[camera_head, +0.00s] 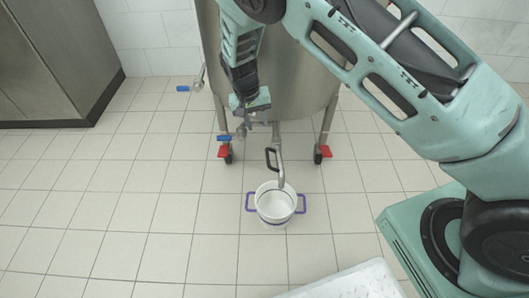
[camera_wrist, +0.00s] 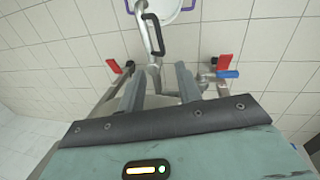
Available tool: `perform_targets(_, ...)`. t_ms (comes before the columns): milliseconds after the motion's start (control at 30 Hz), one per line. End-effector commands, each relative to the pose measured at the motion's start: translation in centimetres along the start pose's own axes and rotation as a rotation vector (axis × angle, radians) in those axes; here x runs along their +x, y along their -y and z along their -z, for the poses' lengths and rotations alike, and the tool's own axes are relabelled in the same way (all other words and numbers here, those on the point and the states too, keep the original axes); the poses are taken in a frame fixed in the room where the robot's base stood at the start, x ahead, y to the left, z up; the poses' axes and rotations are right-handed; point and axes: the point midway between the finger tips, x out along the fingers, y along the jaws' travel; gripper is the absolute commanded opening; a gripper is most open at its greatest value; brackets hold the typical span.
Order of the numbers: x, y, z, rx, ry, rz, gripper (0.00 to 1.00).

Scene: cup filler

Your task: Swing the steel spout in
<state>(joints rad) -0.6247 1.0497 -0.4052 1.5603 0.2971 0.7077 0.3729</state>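The steel spout (camera_head: 279,152) comes from the lower front of a steel tank and points toward the camera. Its lower end overlaps the far part of a white pot's (camera_head: 262,212) opening. A black loop handle (camera_head: 270,159) is on the spout. The spout also shows in the wrist view (camera_wrist: 155,52), with its black handle (camera_wrist: 154,34) beyond my fingers. My gripper (camera_head: 253,123) is in front of the tank, above and behind the handle in the picture. In the wrist view my gripper (camera_wrist: 160,82) has its two fingers apart, with nothing clearly held between them.
The steel tank (camera_head: 299,95) stands on legs with red-levered casters (camera_head: 322,152). Blue valve levers (camera_head: 223,138) are at its left. A dark cabinet (camera_head: 50,60) is at the far left. A white slab (camera_head: 350,283) is at the bottom. Open tiled floor surrounds the pot.

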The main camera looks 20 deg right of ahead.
Motion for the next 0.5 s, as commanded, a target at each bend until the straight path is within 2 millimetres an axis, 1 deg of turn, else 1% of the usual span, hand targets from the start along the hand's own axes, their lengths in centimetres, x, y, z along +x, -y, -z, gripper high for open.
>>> perform_targets(33,1.3,0.0,-0.1,0.0,0.002,-0.003,0.34)
perform_targets(100,2.8,0.0,0.0,-0.001,0.001,-0.004,0.34)
perform_targets(500,11.1,0.0,0.0,-0.001,0.001,-0.004,0.34)
